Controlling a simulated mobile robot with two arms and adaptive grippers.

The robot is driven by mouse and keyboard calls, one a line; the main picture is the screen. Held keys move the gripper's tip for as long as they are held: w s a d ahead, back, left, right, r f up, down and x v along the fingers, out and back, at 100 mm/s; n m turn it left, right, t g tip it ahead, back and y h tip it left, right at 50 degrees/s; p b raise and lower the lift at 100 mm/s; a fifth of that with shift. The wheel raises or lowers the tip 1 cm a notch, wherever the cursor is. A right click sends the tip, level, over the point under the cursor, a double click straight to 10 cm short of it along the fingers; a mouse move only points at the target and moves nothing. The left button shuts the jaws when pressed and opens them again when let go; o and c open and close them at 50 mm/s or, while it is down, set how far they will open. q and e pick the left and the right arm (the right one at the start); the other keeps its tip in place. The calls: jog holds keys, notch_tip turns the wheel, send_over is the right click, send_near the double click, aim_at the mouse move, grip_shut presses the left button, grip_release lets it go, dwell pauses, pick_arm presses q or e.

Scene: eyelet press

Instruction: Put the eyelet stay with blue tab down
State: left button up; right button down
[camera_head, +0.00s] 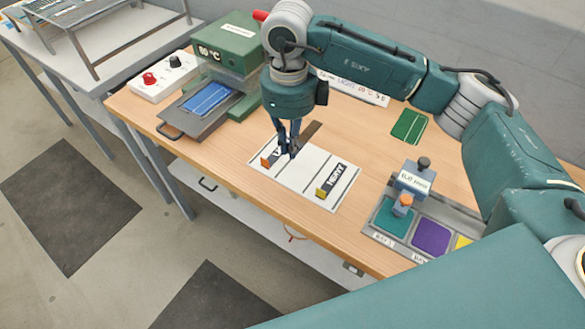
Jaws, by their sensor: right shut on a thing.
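My right gripper (290,151) reaches down over the left part of a white board (306,187) on the wooden table. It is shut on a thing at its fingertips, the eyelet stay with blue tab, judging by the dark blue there. The fingers hide most of it, and I cannot tell whether it touches the board. An orange-tabbed piece (266,160) lies on the board just left of the fingers. My left gripper is not in view.
A green press (226,45) with a blue panel on its tray (170,131) stands at the left, beside a white control box (150,86). At the right, a small labelled press (413,180) stands by green and purple pads (431,238). A green card (409,126) lies behind.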

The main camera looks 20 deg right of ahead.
jog(key=p, duration=0.2)
send_over(291, 183)
notch_tip(291, 183, down, 7)
jog(key=shift+r, duration=0.1)
notch_tip(291, 183, down, 3)
jog(key=shift+f+p, duration=0.2)
jog(key=shift+p, duration=0.2)
jog(key=shift+f, duration=0.5)
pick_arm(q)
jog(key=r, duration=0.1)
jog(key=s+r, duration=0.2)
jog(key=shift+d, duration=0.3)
pick_arm(e)
jog(key=c, duration=1.9)
grip_release()
jog(key=shift+o, duration=0.2)
jog(key=shift+r, duration=0.1)
